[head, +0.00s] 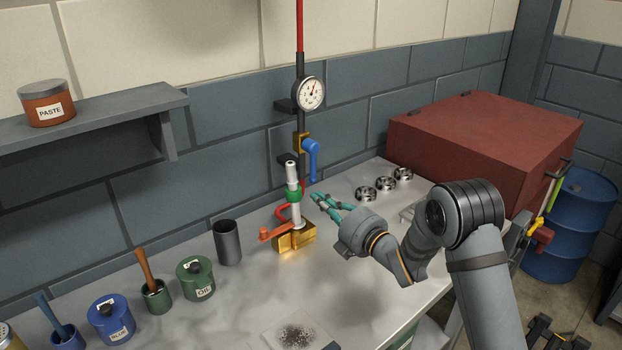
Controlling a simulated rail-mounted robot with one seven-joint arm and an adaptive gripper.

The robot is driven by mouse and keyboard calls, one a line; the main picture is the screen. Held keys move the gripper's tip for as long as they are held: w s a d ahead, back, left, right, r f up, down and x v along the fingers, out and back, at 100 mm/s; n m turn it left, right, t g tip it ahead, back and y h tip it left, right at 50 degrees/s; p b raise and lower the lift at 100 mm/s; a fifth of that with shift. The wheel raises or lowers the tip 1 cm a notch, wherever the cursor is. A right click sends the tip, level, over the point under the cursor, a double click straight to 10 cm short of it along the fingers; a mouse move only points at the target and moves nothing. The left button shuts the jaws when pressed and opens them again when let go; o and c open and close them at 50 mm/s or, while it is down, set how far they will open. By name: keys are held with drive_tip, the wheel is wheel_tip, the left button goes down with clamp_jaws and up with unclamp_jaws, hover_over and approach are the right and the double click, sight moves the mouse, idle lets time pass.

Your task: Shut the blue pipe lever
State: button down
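The blue pipe lever (312,161) is on a brass valve (301,143) on the vertical pipe at the back wall. Its handle points down, roughly in line with the pipe. My gripper (316,202) has teal fingers and is below the lever and slightly to its right, over the bench. The fingers look apart, with a gap between them and nothing in it. The gripper is not touching the lever.
A brass block with an orange lever (278,231) and green-collared post (293,195) stands close left of my gripper. A gauge (310,93) is above the valve. Metal rings (384,184) and a red case (487,150) are right. A dark cup (227,242) stands left.

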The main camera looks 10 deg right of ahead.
drive_tip(key=w+p, duration=0.4)
drive_tip(key=w, duration=0.6)
drive_tip(key=shift+a+p, duration=0.35)
drive_tip(key=shift+a, duration=0.05)
drive_tip(key=shift+w+d, duration=0.1)
drive_tip(key=shift+d, duration=0.05)
drive_tip(key=shift+w+d+f+n+b, duration=0.15)
drive_tip(key=shift+n+b, duration=0.25)
drive_tip(key=shift+b, duration=0.55)
